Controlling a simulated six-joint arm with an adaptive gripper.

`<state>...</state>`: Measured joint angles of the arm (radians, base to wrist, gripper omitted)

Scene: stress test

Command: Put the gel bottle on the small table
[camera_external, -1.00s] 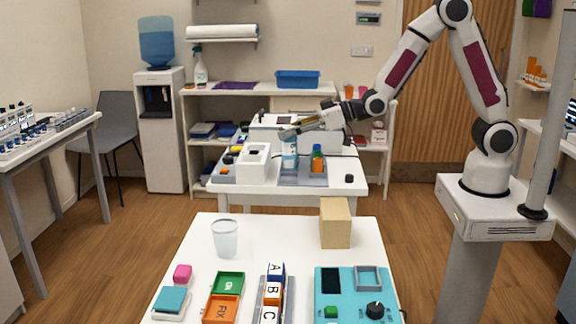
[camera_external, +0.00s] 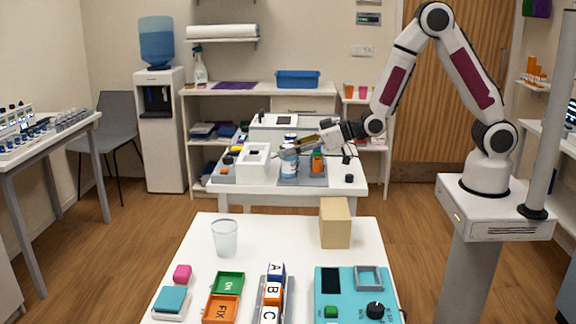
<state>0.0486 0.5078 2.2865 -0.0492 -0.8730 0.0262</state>
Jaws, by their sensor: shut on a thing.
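A small blue-and-white bottle (camera_external: 289,163), which looks like the gel bottle, is upright at the grey tray (camera_external: 318,181) on the rear white table (camera_external: 338,192). My gripper (camera_external: 292,146) reaches in from the right and is shut on the top of this bottle. The fingers partly hide the bottle's top. I cannot tell whether its base touches the tray. The front white table (camera_external: 270,236) is nearer the camera. The frame does not show clearly which table is the small one.
An orange bottle (camera_external: 317,162) stands close to the right of the held bottle. A white open box (camera_external: 254,163) is to the left. The front table holds a clear cup (camera_external: 224,238), a tan block (camera_external: 335,224) and a teal device (camera_external: 352,291), with bare room between cup and block.

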